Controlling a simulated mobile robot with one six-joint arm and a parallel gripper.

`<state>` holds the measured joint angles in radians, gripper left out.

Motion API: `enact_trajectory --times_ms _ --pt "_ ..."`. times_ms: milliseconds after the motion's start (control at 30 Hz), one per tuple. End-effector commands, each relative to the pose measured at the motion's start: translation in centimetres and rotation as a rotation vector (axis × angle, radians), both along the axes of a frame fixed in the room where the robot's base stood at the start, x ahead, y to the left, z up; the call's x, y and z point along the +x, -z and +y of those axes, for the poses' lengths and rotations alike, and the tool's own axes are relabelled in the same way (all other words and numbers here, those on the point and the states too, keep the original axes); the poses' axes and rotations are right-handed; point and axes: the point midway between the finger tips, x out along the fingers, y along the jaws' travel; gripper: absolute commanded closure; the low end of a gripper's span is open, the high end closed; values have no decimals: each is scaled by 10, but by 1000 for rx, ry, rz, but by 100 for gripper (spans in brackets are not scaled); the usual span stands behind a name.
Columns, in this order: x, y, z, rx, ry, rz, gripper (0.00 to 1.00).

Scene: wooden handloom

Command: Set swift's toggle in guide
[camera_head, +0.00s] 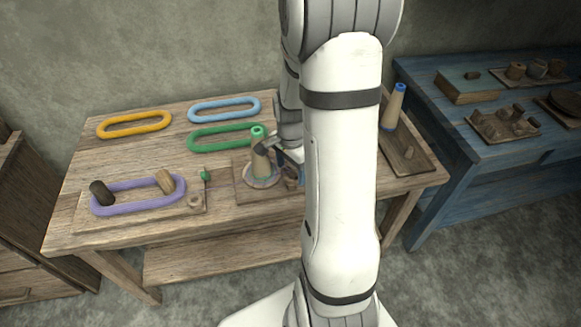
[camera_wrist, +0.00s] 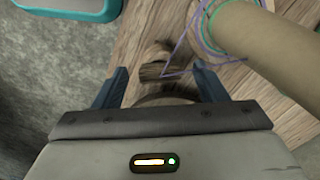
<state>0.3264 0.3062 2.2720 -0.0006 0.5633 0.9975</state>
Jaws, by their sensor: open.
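My gripper (camera_head: 284,152) is at the right of the tall tan cone (camera_head: 260,160) with the green top, partly hidden by my arm. In the wrist view its two blue-grey fingers (camera_wrist: 161,86) are apart. A small dark wooden piece (camera_wrist: 155,66) shows beyond and between the fingertips, with a thin purple thread running to it. I cannot tell whether it is the toggle. The cone (camera_wrist: 265,45) lies across the right of that view, with green and purple thread around it. In the head view a small brown wooden piece (camera_head: 291,179) stands beside the cone's round base. The guide cannot be made out surely.
At the left, a purple loop (camera_head: 135,187) lies around a dark peg and a light peg. Orange (camera_head: 134,124), blue (camera_head: 224,109) and green (camera_head: 212,138) loops lie behind. A blue-topped cone (camera_head: 394,107) stands on a tray at the right. A blue table (camera_head: 440,190) stands beyond.

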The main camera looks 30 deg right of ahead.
Motion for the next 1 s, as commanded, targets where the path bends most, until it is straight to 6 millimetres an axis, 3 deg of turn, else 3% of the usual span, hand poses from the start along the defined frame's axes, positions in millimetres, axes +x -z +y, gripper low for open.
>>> enact_trajectory --times_ms 167,533,1000 --pt "1 -13 0 -1 0 -3 34" --pt "1 -70 0 -1 0 -1 34" --pt "1 -78 0 0 1 0 34"
